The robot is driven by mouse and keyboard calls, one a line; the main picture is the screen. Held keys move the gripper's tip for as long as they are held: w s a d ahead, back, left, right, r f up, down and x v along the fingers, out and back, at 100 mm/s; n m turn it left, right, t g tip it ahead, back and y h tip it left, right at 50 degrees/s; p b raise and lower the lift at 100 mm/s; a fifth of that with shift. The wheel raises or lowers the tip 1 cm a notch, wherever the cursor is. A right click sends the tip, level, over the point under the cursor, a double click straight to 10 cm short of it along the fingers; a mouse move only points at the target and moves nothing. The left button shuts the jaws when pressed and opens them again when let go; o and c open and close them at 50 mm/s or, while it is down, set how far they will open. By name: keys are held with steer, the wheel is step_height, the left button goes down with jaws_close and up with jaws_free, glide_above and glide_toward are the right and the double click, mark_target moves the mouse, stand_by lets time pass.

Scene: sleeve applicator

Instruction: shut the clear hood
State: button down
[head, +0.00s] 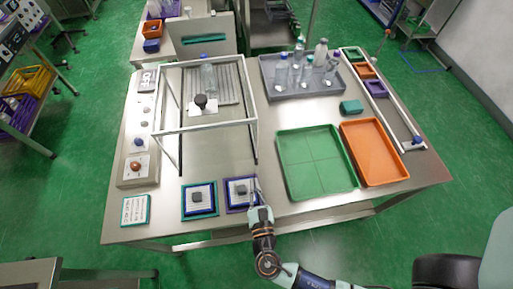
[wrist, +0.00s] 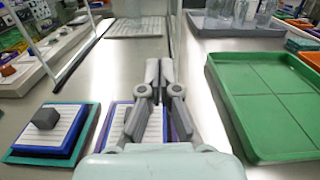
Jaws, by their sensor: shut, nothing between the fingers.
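The clear hood (head: 256,103) is a box of white-edged frame with see-through panels, standing over the left half of the steel table in the head view. A bottle (head: 208,74) and a dark round knob on a white block (head: 200,101) show inside or through its outline. I cannot tell for sure how far the hood is open. My gripper (head: 255,187) is at the table's front, to the front of the hood and apart from it. In the wrist view its fingers (wrist: 160,66) are together and empty, pointing toward the hood's area.
A green tray (head: 315,162) and an orange tray (head: 374,152) lie right of my gripper. A grey tray (head: 262,72) with several bottles stands behind. Two label pads (head: 186,213) lie at the front. A control panel (head: 133,140) runs along the left. Bare steel lies between hood and pads.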

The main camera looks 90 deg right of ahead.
mark_target(247, 142)
steer(key=d, duration=0.4)
steer(key=w+d, duration=0.1)
steer(key=d, duration=0.4)
steer(key=w+d+b, duration=0.1)
steer(key=d, duration=0.3)
steer(key=shift+d, duration=0.25)
steer(key=shift+d, duration=0.1)
